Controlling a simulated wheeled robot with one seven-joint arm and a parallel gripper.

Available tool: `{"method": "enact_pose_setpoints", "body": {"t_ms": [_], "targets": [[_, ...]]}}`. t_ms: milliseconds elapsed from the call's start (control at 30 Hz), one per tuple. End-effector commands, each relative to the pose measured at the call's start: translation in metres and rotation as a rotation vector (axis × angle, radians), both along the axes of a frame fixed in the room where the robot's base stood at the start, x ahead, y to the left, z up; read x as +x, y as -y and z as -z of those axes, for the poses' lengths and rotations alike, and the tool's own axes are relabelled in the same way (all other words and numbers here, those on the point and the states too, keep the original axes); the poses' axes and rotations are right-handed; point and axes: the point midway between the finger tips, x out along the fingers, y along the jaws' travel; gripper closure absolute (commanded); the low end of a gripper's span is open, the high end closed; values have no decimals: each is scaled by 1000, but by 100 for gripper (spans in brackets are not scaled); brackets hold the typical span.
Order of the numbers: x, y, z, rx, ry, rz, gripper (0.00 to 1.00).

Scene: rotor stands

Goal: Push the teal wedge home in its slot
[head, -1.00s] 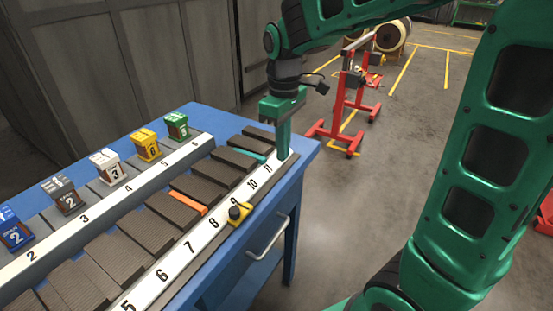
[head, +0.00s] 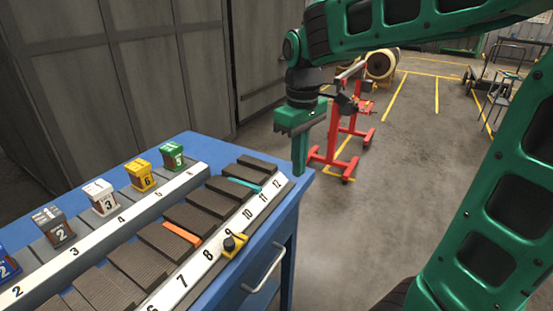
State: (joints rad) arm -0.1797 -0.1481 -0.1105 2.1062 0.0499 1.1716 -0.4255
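The teal wedge (head: 243,184) is a thin strip lying between dark ribbed blocks near the far right end of the blue bench. Its right end faces the white numbered strip (head: 214,247) around 11 and 12. I cannot tell how deep it sits in its slot. My gripper (head: 299,170) points down beside the bench's far right corner, to the right of the wedge and apart from it. Its fingers look like one green bar, closed together with nothing held.
An orange wedge (head: 182,233) sits between blocks nearer me. Several small labelled blocks, one green (head: 173,157), line the left. A red stand (head: 345,150) is behind my gripper.

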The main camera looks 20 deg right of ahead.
Motion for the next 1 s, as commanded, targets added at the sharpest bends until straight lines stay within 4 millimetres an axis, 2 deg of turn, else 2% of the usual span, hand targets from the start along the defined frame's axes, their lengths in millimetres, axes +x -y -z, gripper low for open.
{"method": "enact_pose_setpoints", "body": {"t_ms": [33,100,200,300,433,500,600,867,1000], "targets": [[-19,23,4,1,2,101,100],[-49,53,14,0,2,262,100],[-97,88,31,2,2,496,100],[-141,110,48,3,0,701,100],[-184,123,67,6,-4,892,100],[-197,126,73,7,-5,956,100],[-207,128,78,7,-6,1002,100],[-208,128,79,6,-7,1008,100],[-208,128,79,6,-7,1007,69]]}}
